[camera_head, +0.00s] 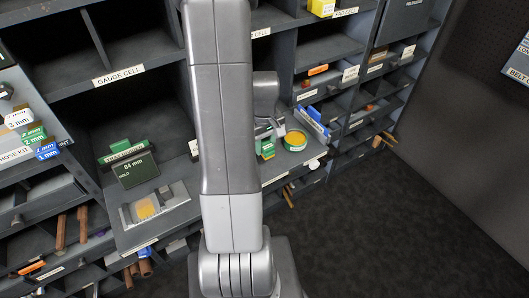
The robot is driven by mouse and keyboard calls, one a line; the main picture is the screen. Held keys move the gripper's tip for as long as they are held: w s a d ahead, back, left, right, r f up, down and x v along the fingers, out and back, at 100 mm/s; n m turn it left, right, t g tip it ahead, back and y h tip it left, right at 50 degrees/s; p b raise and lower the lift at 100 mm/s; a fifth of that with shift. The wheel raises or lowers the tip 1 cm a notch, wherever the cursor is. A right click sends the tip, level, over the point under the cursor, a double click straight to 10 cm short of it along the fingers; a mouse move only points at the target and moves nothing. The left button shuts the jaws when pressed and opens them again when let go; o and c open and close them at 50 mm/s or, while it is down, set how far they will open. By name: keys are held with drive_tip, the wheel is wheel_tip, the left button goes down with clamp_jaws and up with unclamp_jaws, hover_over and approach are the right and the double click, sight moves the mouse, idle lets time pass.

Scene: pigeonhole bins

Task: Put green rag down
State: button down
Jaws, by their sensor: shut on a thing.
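My gripper (276,131) is low in a pigeonhole bin to the right of my upright arm link, and partly hidden by it. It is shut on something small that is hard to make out. A green item (267,149) with some yellow shows just below the gripper, close to the shelf surface; it looks like the green rag, but its shape is unclear. Whether it touches the shelf cannot be told. A round green tin with a yellow top (295,141) stands just right of it.
A blue-and-white item (312,123) lies right of the tin. Left of my arm are a dark green box (135,165) and a grey tray (176,204) with a yellow piece. Grey dividers and labelled shelf edges surround the bins. Dark floor at the right is clear.

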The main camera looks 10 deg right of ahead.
sight(265, 153)
drive_tip(key=shift+f, duration=2.15)
drive_tip(key=shift+f, duration=0.15)
drive_tip(key=c, duration=1)
unclamp_jaws()
drive_tip(key=shift+c, duration=0.2)
drive_tip(key=shift+w+r, duration=0.1)
drive_tip(key=shift+r, duration=0.55)
wheel_tip(265, 153, up, 11)
drive_tip(key=shift+r, duration=0.1)
